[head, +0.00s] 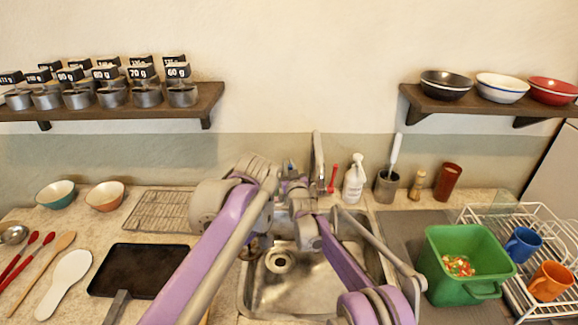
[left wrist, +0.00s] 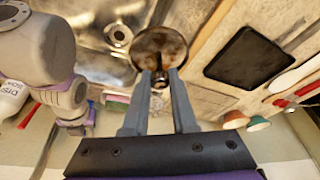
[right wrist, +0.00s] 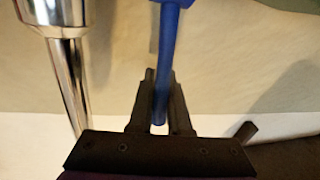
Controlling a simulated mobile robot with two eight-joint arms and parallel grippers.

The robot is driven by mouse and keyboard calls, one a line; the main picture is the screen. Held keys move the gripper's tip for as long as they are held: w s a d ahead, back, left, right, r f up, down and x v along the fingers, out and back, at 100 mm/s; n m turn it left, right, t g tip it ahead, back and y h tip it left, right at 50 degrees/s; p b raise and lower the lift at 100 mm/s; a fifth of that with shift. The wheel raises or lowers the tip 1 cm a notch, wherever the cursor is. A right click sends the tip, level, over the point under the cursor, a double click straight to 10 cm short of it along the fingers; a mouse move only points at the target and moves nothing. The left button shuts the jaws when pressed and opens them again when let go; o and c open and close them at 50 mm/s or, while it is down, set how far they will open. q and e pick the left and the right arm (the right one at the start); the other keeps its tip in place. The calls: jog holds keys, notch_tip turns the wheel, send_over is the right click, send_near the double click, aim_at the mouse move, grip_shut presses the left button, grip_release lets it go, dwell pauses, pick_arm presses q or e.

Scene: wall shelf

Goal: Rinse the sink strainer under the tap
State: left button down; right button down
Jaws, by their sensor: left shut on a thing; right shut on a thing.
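The round metal sink strainer (left wrist: 160,47) is held by my left gripper (left wrist: 160,80), which is shut on its stem. In the head view the strainer (head: 251,248) shows partly behind my arm, over the left side of the sink (head: 312,292). My right gripper (right wrist: 162,85) is shut on a slim blue lever (right wrist: 167,45) beside the chrome tap (right wrist: 62,70). In the head view the tap (head: 318,158) rises behind the sink, and its lower part is hidden by my arms. I cannot tell whether water is running.
A drain (head: 279,262) lies in the sink floor. Left are a wire rack (head: 155,212) and a black tray (head: 138,270). Right are a green bin (head: 450,285) and a dish rack (head: 535,215).

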aim_at(249, 248)
pick_arm(q)
jog(key=shift+s+f+b, duration=0.1)
jog(key=shift+f+b, duration=0.3)
jog(key=shift+f, duration=0.25)
pick_arm(e)
jog(key=shift+s+f+t, duration=0.1)
jog(key=shift+s+t, duration=0.5)
jog(key=shift+t, duration=0.1)
pick_arm(q)
jog(key=shift+f, duration=0.2)
pick_arm(e)
jog(key=shift+s+t, duration=0.25)
jog(key=shift+t, duration=0.05)
jog(key=shift+r, duration=0.2)
jog(key=c, duration=0.9)
grip_release()
jog(key=shift+o, duration=0.2)
pick_arm(q)
jog(key=shift+f, duration=0.15)
pick_arm(e)
jog(key=shift+s+d+f, duration=0.1)
jog(key=shift+s+f, duration=0.1)
jog(key=shift+s, duration=0.25)
pick_arm(q)
jog(key=shift+s+f+b, duration=0.15)
jog(key=shift+f+b, duration=0.5)
jog(key=shift+s+f+b, duration=0.15)
jog(key=shift+f+b, duration=0.45)
pick_arm(e)
jog(key=v, duration=1.1)
